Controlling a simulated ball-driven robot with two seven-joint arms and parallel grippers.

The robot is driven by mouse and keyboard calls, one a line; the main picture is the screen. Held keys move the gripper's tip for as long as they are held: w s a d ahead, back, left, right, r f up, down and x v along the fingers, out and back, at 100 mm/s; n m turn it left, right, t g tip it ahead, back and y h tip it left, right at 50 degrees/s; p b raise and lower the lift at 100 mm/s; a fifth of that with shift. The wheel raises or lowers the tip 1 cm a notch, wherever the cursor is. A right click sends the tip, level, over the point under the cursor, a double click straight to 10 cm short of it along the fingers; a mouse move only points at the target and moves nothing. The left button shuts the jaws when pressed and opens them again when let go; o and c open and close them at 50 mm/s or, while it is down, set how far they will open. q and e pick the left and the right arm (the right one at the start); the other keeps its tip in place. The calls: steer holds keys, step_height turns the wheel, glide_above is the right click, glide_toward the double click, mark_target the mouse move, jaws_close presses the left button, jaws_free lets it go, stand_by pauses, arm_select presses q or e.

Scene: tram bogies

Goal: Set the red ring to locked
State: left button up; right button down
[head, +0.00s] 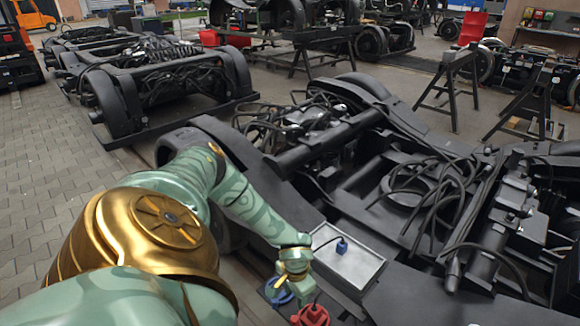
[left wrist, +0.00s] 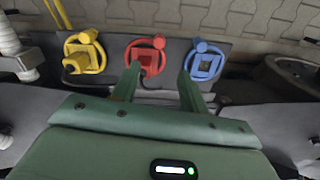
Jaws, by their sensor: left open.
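The red ring (left wrist: 145,57) sits in the middle of a row on a dark panel, with a knob at its upper right and a dark cable below it. It also shows at the bottom edge of the head view (head: 311,315). My left gripper (left wrist: 158,76) is open and empty. Its left finger reaches the red ring's lower left side; its right finger points between the red and blue rings. I cannot tell whether it touches anything. In the head view the left gripper (head: 293,272) is above the panel, its fingers mostly hidden. No lock marking is legible.
A yellow ring (left wrist: 85,53) with a cable is left of the red one; a blue ring (left wrist: 205,62) is right of it. A grey tray (head: 368,274) with a blue-ended cable (head: 341,245) lies beside the gripper. The black bogie frame (head: 335,150) with loose cables stands beyond.

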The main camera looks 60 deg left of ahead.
arm_select(q)
step_height(320, 180, up, 4)
steer(key=shift+f+p, duration=0.1)
steer(key=shift+p, duration=0.4)
steer(key=shift+s+f, duration=0.1)
